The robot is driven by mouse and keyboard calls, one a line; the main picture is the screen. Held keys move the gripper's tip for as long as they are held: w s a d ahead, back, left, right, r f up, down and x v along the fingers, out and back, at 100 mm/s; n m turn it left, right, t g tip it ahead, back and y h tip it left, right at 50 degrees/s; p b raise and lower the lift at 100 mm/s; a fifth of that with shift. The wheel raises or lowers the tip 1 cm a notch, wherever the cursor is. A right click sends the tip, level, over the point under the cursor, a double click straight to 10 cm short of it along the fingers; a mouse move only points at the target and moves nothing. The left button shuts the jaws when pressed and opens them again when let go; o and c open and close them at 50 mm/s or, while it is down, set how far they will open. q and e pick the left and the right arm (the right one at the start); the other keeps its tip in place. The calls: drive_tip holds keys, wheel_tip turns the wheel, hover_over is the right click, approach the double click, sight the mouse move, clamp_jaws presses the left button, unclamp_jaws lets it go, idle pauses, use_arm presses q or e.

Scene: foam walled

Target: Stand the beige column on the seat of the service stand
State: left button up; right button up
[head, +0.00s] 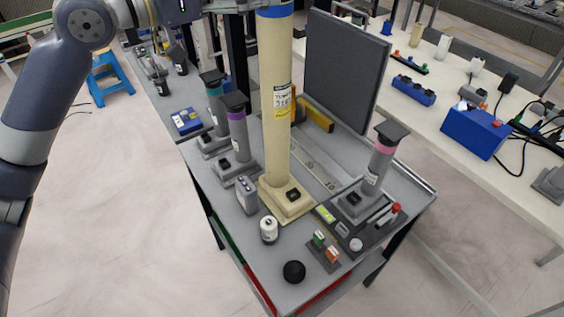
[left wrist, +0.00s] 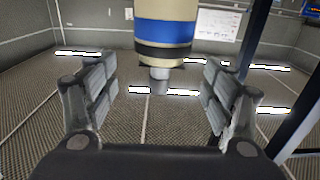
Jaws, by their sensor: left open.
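The tall beige column (head: 277,130) stands upright on a square beige base (head: 288,204) on the grey bench top. It has a white and yellow label and a blue band at its top, which the head view cuts off. In the left wrist view, the blue-banded end of the column (left wrist: 166,32) shows upside down between and beyond my fingers. My left gripper (left wrist: 160,95) is open, with no visible finger contact on the column. I cannot tell which piece is the service stand; its seat is not clearly identifiable. My right gripper is not in view.
Grey posts with purple (head: 239,135) and teal bands stand left of the column; a pink-banded post (head: 380,160) stands right. A dark panel (head: 345,68) rises behind. Small bottles and a switch box (head: 325,248) crowd the front. A white bench (head: 460,110) is at right.

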use_arm(q)
drive_tip(key=p+x, duration=0.2)
drive_tip(key=x, duration=0.2)
drive_tip(key=shift+w+d, duration=0.15)
drive_tip(key=shift+w, duration=0.05)
drive_tip(key=shift+w+d+f, duration=0.1)
drive_tip(key=shift+w+d, duration=0.05)
drive_tip(key=shift+d, duration=0.1)
drive_tip(key=shift+a, duration=0.15)
drive_tip(key=shift+c, duration=1.1)
clamp_jaws()
drive_tip(key=shift+r, duration=0.35)
